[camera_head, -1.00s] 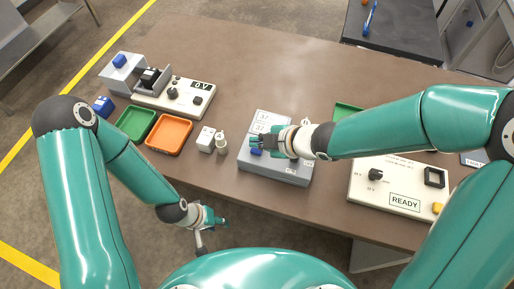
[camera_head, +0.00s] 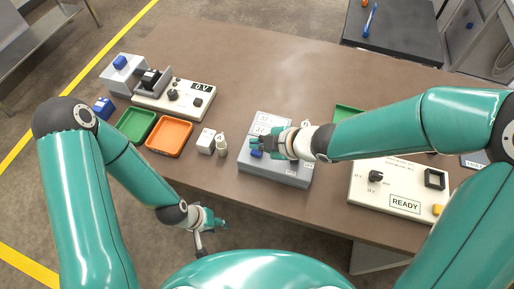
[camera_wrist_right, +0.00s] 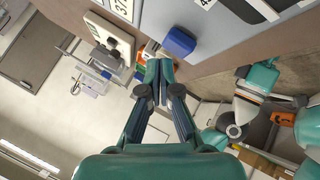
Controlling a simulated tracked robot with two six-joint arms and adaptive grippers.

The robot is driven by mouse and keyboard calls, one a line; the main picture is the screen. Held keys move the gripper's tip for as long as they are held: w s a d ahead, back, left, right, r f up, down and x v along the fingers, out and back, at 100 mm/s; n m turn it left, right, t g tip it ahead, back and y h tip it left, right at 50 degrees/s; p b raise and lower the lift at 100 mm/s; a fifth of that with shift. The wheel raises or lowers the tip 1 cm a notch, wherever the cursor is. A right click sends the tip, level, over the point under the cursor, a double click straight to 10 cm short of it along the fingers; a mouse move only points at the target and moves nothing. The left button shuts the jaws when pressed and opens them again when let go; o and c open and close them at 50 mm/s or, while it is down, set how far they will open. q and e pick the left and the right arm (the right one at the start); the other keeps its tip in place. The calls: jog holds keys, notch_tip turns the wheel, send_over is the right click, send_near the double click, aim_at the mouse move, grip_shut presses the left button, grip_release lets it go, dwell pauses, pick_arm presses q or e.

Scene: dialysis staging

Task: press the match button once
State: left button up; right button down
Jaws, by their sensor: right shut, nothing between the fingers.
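A grey sloped box (camera_head: 272,177) stands at the front middle of the table, with white labelled panels on top. A blue button (camera_head: 257,154) sits on its front left part; it also shows in the right wrist view (camera_wrist_right: 178,42). Its lettering cannot be read. My right gripper (camera_head: 256,143) is shut and empty over the box, its fingertips close to the blue button and partly covering the panels. In the right wrist view the closed fingertips (camera_wrist_right: 158,76) appear just below the button, with no clear contact. My left gripper (camera_head: 219,222) hangs before the table's front edge; its jaw opening is unclear.
A READY panel (camera_head: 397,184) with a yellow button (camera_head: 438,210) stands right of the box. A white block (camera_head: 206,141) and small bottle (camera_head: 222,146) stand left of it. Orange (camera_head: 169,137) and green (camera_head: 136,124) trays lie farther left. The table's back middle is clear.

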aim_at(259, 152)
jog(key=shift+f+b, duration=0.35)
jog(key=shift+f, duration=0.05)
jog(key=shift+f+b, duration=0.5)
jog(key=shift+b, duration=0.05)
dwell(0.7)
dwell(0.4)
jog(key=shift+r+p, duration=0.95)
jog(key=shift+p, duration=0.05)
notch_tip(259, 152, up, 5)
jog(key=p, duration=0.5)
jog(key=shift+s, duration=0.1)
dwell(0.4)
